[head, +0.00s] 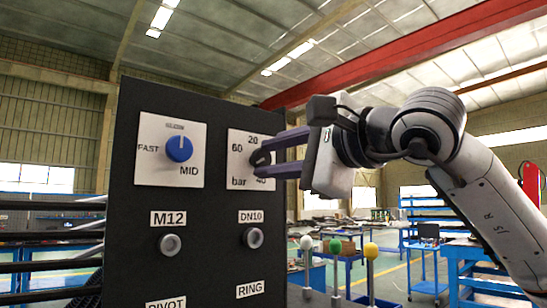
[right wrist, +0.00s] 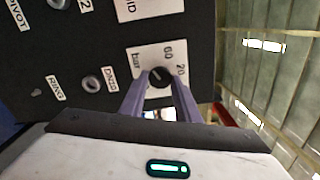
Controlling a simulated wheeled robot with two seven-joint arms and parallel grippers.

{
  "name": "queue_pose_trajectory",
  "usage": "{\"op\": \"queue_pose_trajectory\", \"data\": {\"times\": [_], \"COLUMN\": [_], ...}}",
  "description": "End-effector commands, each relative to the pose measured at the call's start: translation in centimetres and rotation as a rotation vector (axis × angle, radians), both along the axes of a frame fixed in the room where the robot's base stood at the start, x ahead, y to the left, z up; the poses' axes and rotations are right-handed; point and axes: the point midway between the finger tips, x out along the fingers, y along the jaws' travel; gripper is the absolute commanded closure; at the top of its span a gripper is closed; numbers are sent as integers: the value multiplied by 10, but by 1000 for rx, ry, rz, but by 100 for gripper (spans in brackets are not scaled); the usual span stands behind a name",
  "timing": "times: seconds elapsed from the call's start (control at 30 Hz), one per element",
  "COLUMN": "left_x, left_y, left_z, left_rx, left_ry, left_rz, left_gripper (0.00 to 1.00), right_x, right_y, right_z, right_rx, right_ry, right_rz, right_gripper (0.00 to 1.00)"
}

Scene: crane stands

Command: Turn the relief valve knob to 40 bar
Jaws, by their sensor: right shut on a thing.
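The relief valve knob (head: 261,159) is small and dark, on a white dial plate (head: 236,173) marked 20, 40, 60 and bar, at the upper right of a black panel. My right gripper (head: 268,157) reaches in from the right, its two fingers shut on the knob. In the right wrist view the round black knob (right wrist: 158,77) sits between the fingertips (right wrist: 160,82). The 60, 20 and bar marks show there; the 40 is hidden. I cannot tell where the knob points. My left gripper is in neither view.
The black panel (head: 205,210) also bears a blue knob (head: 179,148) marked FAST and MID, left of the dial. Below are round sockets labelled M12 (head: 170,245) and DN10 (head: 252,239). Posts with white, green and yellow tops (head: 370,250) stand at the right.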

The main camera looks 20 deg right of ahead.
Motion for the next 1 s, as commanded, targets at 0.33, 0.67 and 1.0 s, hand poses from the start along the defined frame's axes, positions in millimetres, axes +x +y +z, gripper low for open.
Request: {"op": "queue_pose_trajectory", "data": {"times": [0.33,0.67,1.0], "left_x": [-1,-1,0], "left_y": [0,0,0], "left_z": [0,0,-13], "left_rx": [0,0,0], "left_ry": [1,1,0], "left_rz": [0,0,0], "left_gripper": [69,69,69], "right_x": [-1,0,-34], "right_y": [1,0,-13], "right_z": [1,0,-1], "right_rx": [-1,-1,-1], "right_ry": [-3,-2,-6], "right_rz": [2,1,-1], "right_gripper": [93,53,53]}}
